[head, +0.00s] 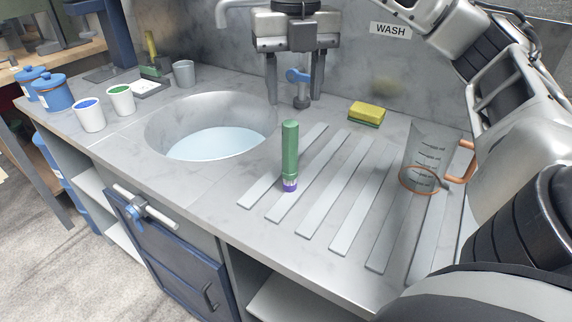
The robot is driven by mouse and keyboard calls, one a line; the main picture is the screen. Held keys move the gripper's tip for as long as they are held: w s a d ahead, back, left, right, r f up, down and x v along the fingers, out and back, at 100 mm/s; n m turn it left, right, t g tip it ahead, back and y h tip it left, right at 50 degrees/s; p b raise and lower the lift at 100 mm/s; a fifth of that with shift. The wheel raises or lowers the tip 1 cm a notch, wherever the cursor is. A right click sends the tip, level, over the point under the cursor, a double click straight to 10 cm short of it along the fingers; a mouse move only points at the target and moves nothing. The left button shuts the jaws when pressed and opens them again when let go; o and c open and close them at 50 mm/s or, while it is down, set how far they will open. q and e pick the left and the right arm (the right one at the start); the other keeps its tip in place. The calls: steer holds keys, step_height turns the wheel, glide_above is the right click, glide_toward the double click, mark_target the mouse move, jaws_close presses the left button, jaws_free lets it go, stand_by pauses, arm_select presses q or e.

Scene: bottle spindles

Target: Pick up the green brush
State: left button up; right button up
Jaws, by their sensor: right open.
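The green brush (290,150) stands upright on the ribbed draining area, just right of the sink. It has a green body with a purple and white band at its lower end. My right gripper (295,100) hangs above and behind the brush, fingers pointing down. Its fingers are spread wide and nothing is between them except the blue-handled tap seen behind. It is apart from the brush. My left gripper is not in view.
A sink (215,142) with water lies left of the brush. A yellow-green sponge (367,113) lies behind right, and a clear measuring jug (425,150) with an orange handle stands at right. White cups (90,115) stand far left. The counter's front edge is close.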

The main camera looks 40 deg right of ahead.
mark_target(290, 141)
steer(key=f, duration=1)
steer(key=shift+w+a+f, duration=0.1)
steer(key=shift+w+f, duration=0.15)
steer(key=c, duration=1.1)
